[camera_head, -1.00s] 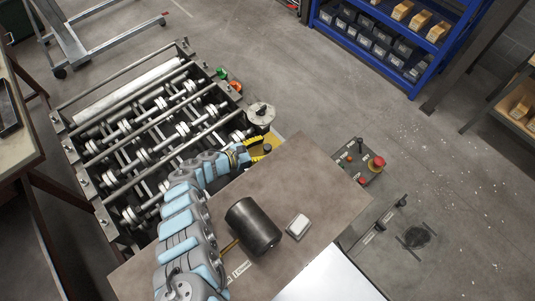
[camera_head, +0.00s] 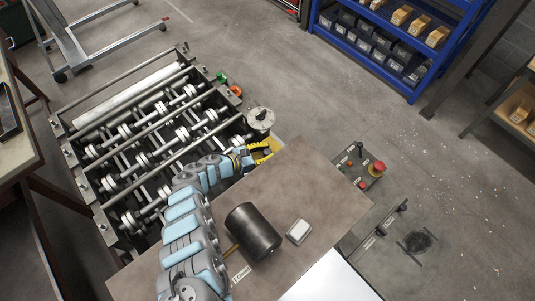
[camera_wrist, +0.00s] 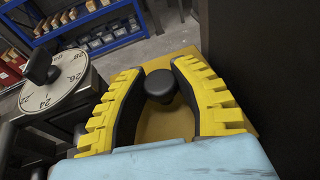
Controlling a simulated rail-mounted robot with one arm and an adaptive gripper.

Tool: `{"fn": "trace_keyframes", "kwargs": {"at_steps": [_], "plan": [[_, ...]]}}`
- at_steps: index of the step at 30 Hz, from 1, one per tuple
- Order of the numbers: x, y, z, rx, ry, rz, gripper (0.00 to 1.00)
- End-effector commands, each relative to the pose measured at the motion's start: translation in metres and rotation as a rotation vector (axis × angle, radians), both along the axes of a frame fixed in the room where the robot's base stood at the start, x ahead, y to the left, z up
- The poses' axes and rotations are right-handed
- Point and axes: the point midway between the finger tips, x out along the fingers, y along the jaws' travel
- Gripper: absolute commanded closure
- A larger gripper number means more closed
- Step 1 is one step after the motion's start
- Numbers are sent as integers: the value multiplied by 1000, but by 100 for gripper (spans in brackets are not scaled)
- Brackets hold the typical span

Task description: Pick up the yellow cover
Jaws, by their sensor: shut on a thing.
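The yellow cover (camera_wrist: 165,126) is a flat yellow plate with a round black knob (camera_wrist: 160,86), seen in the wrist view. My gripper (camera_wrist: 159,72) has two curved yellow and black fingers, one on each side of the knob, and is shut on it. The lower part of the cover is hidden by my light-blue wrist padding. In the head view my gripper (camera_head: 265,151) is beside the brown table's far edge, and only a pale yellow bit of the cover shows around it.
A round numbered dial (camera_wrist: 56,86) with a black knob stands close left of my gripper; it also shows in the head view (camera_head: 260,118). The roller machine (camera_head: 150,130) lies to the left. A black mallet (camera_head: 254,231) rests on the brown table (camera_head: 318,190). A dark wall-like surface (camera_wrist: 270,60) is close right.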

Motion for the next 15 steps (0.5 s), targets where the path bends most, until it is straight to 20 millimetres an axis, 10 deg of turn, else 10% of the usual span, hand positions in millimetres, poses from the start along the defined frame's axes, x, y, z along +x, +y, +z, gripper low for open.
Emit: {"fn": "trace_keyframes", "kwargs": {"at_steps": [15], "plan": [[0,3,64,3,0,2,100]]}}
